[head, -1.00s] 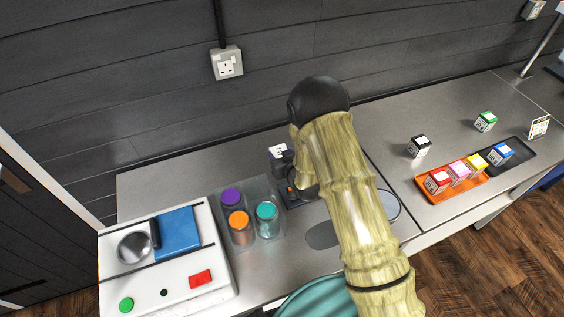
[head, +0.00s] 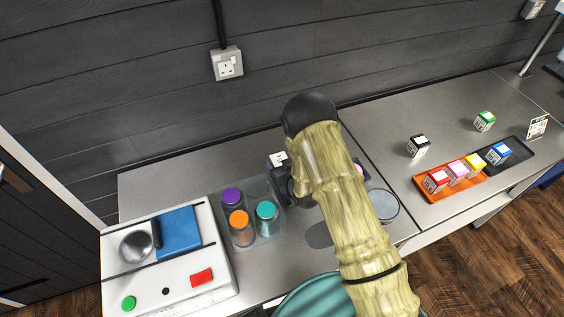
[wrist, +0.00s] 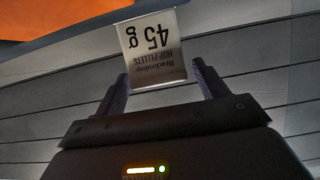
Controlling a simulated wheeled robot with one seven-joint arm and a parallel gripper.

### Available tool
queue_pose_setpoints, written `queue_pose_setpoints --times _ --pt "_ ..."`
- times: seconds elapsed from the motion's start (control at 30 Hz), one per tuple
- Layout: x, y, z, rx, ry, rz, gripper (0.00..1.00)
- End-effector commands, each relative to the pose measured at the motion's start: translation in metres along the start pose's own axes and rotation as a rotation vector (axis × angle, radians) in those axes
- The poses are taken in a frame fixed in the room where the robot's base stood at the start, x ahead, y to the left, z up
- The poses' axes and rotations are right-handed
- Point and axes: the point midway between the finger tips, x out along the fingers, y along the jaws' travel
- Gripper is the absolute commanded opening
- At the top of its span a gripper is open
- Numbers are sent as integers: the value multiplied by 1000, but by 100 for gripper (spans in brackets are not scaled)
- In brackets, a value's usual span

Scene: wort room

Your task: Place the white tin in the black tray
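A tin with a pale label reading "45 g" and "hop pellets" shows upside down between my fingers in the wrist view (wrist: 154,50). Its white top shows beside my arm in the head view (head: 277,159); I take it as the white tin.
An orange tray (head: 427,191) with red, pink and yellow tins adjoins the black tray. A black tin (head: 418,146), a green tin (head: 484,121) and a small sign (head: 537,127) stand nearby. Lidded jars (head: 239,221) stand left of my arm. The wall (head: 130,90) is close behind.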

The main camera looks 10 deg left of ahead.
Motion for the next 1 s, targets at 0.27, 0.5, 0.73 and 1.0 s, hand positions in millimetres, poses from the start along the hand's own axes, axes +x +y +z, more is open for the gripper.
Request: queue_pose_setpoints --times 0.27,0.5,0.73,1.0 --pt "-1 0 -2 0 0 0 72" --pt "-16 0 -1 1 0 1 72" --pt "-48 0 0 1 0 0 72" --pt "-90 0 0 2 -1 1 72"
